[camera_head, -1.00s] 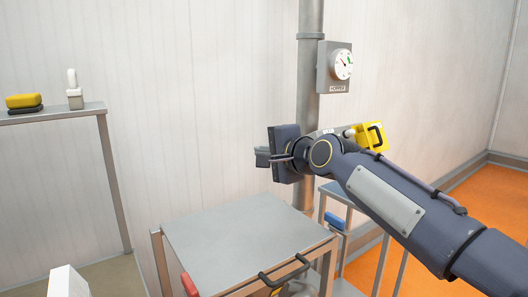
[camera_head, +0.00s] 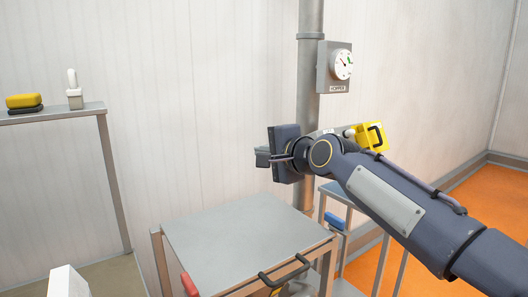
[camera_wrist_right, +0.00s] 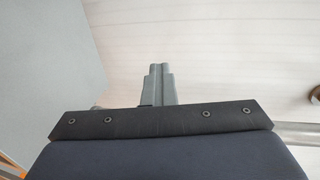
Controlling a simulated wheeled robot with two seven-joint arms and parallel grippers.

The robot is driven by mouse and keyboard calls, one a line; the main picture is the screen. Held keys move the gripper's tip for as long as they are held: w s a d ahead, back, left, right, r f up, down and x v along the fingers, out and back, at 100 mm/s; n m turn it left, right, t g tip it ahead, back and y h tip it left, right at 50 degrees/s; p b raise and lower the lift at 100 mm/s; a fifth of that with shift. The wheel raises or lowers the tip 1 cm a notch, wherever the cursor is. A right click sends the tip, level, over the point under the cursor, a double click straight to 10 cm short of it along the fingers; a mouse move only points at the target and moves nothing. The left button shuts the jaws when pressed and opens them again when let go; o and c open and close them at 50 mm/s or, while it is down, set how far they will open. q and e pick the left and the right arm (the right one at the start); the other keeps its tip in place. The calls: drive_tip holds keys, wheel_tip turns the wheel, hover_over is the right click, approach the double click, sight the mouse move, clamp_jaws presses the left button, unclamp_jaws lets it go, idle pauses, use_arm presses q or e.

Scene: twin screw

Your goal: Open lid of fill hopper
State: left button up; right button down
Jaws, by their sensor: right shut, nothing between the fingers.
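A flat grey square top (camera_head: 240,238), which looks like the hopper lid, lies level and closed on its frame in the lower middle of the head view. A black bar handle (camera_head: 284,272) is at its front right edge. My right gripper (camera_head: 262,157) is above and behind the lid, clear of it, pointing left. Its fingers are together with nothing between them, and they also show closed in the right wrist view (camera_wrist_right: 160,78). A grey surface fills the left of that view; I cannot be sure it is the lid. My left gripper is not in view.
A grey post (camera_head: 309,110) with a dial gauge box (camera_head: 330,68) rises behind my right gripper. A yellow item (camera_head: 368,136) and a small side stand are behind my right arm. A red handle (camera_head: 189,285) is at the lid's front left. A shelf (camera_head: 52,115) stands at left.

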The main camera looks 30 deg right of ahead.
drive_tip(key=c, duration=2.1)
unclamp_jaws()
drive_tip(key=o, duration=0.6)
drive_tip(key=shift+c, duration=0.2)
drive_tip(key=shift+s, duration=0.1)
drive_tip(key=v, duration=0.7)
drive_tip(key=shift+s, duration=0.35)
drive_tip(key=shift+d, duration=0.1)
